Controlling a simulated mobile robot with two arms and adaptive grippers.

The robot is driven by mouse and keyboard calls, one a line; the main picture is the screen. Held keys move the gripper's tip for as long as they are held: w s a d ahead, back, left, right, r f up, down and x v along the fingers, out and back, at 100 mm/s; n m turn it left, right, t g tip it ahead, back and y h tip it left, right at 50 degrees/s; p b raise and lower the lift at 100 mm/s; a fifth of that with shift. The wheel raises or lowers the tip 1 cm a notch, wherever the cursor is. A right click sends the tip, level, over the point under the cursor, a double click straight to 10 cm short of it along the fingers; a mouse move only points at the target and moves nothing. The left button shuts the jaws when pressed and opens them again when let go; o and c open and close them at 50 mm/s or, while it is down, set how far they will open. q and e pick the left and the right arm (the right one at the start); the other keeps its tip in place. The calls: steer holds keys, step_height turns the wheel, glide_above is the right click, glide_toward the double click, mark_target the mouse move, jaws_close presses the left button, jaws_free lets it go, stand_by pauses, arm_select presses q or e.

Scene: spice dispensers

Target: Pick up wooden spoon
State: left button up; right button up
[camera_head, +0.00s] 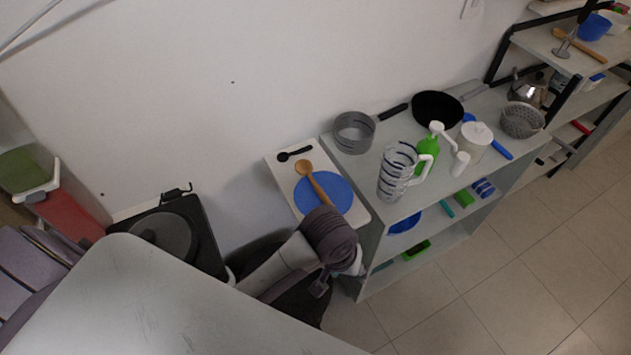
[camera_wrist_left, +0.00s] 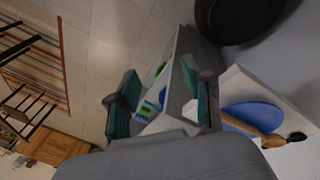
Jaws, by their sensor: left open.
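A wooden spoon (camera_head: 316,184) lies across a blue disc (camera_head: 338,199) on a white surface (camera_head: 283,170) in the head view. Its round end points up and left, off the disc. The spoon (camera_wrist_left: 254,131) also shows at the right of the left wrist view, over the blue disc. My left gripper (camera_wrist_left: 165,104) is open and empty in that view, with its fingers wide apart and the spoon to their right. In the head view my left arm reaches up near the front edge of the white surface; its fingertips are not clear there. My right gripper is not in view.
A black spoon (camera_head: 294,154) lies beside the wooden spoon. The shelf (camera_head: 362,190) at right holds a grey pot (camera_head: 354,132), a clear jug (camera_head: 395,172) and a green bottle (camera_head: 427,154). A black pan (camera_head: 437,109) stands behind. The tiled floor (camera_head: 500,265) is clear.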

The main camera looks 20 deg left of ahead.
arm_select(q)
steer(key=w+a+r+n+y, duration=0.1)
steer(key=w+r+n+y, duration=0.25)
steer(key=w, duration=0.35)
steer(key=w+a+r+n+y, duration=0.1)
steer(key=w+r+n+y, duration=0.3)
steer(key=w, duration=0.4)
steer(key=shift+n+g, duration=0.4)
steer(key=shift+n, duration=0.35)
steer(key=b+x, duration=0.2)
steer(key=x, duration=0.1)
steer(key=b+x, duration=0.2)
steer(key=x, duration=0.1)
steer(key=b+x, duration=0.2)
steer(key=x, duration=0.1)
steer(key=shift+s+d+f+b, duration=0.2)
steer(key=shift+f+b, duration=0.1)
steer(key=shift+f, duration=0.1)
steer(key=shift+a+f, duration=0.25)
steer(key=shift+f, duration=0.1)
steer(key=p+x, duration=0.1)
steer(key=x, duration=0.2)
steer(key=shift+w+f, duration=0.15)
steer(key=shift+f, duration=0.1)
steer(key=shift+a+f, duration=0.2)
steer(key=shift+f, duration=0.15)
jaws_close()
